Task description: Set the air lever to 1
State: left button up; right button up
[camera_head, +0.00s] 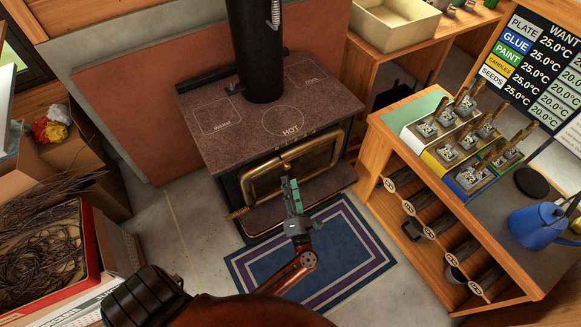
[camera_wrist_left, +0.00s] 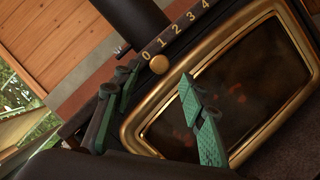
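The air lever's round brass knob (camera_wrist_left: 159,64) shows in the left wrist view on the stove's front edge, beside the 0 end of a white 0 to 4 scale (camera_wrist_left: 177,29). My left gripper (camera_wrist_left: 156,84) is open and empty, its green-padded fingers spread on either side below the knob and apart from it. In the head view my left gripper (camera_head: 291,190) is in front of the brass-framed door of the stove (camera_head: 225,125). My right gripper is not in view.
A black flue pipe (camera_head: 255,50) rises from the stove top. A blue striped rug (camera_head: 345,235) lies in front. A wooden bench (camera_head: 440,200) with several switches and a blue kettle (camera_head: 540,225) stands right; a red box of twigs (camera_head: 95,250) stands left.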

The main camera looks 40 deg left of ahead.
aim_at(288, 169)
pick_arm(q)
jog(key=b+x, duration=0.1)
jog(key=x, duration=0.6)
jog(key=shift+w+a, duration=0.1)
jog(key=shift+r, duration=0.1)
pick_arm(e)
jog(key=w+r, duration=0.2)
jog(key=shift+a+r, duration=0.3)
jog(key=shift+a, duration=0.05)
pick_arm(q)
jog(key=shift+c, duration=0.7)
grip_shut()
